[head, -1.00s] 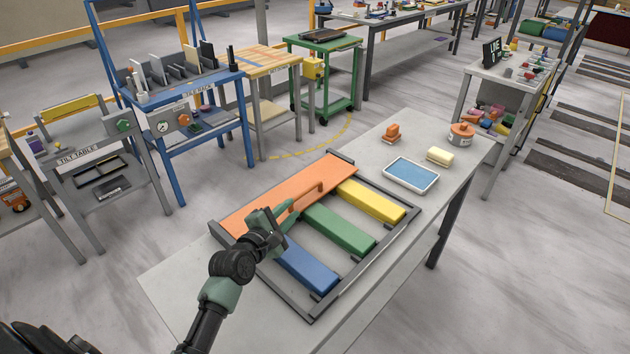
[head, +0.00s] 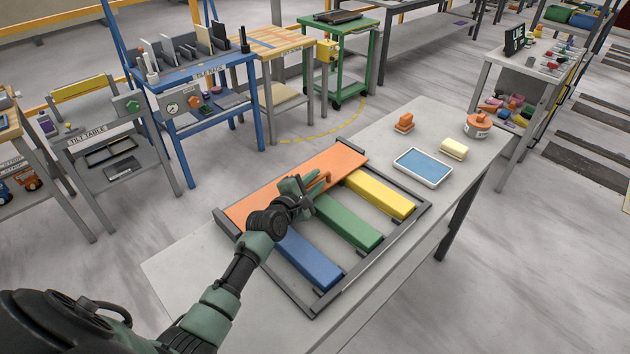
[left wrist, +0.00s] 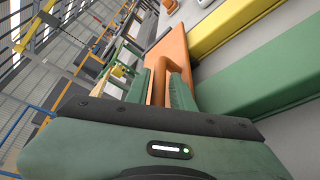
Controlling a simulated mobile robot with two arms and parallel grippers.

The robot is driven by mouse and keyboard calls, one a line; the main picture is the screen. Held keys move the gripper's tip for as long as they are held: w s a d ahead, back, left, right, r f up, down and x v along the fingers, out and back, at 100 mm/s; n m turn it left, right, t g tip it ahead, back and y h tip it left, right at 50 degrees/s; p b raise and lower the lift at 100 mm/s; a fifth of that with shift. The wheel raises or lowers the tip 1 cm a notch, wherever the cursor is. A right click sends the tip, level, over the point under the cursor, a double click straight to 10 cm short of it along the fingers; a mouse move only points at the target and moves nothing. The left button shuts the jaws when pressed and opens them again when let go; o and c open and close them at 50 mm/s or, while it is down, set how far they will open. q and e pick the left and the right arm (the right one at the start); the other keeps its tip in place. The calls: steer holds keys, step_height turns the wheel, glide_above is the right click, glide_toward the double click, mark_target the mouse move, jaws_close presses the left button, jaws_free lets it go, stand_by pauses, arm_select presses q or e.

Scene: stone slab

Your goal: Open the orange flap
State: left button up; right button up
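The orange flap (head: 262,199) is a long flat panel lying along the back side of a dark grey frame (head: 384,259) on the stone slab table. An orange handle (head: 323,180) rises from its front part, and it also shows in the left wrist view (left wrist: 175,52). My left gripper (head: 307,190) is at this handle, above the flap's front edge. In the left wrist view its green fingers (left wrist: 167,82) stand apart, with orange of the handle between them. Whether they touch it I cannot tell. My right gripper is out of view.
Blue (head: 310,262), green (head: 350,225) and yellow (head: 381,196) bars lie in the frame in front of the flap.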

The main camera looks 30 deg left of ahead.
arm_select(q)
jaws_close()
stand_by(1.4)
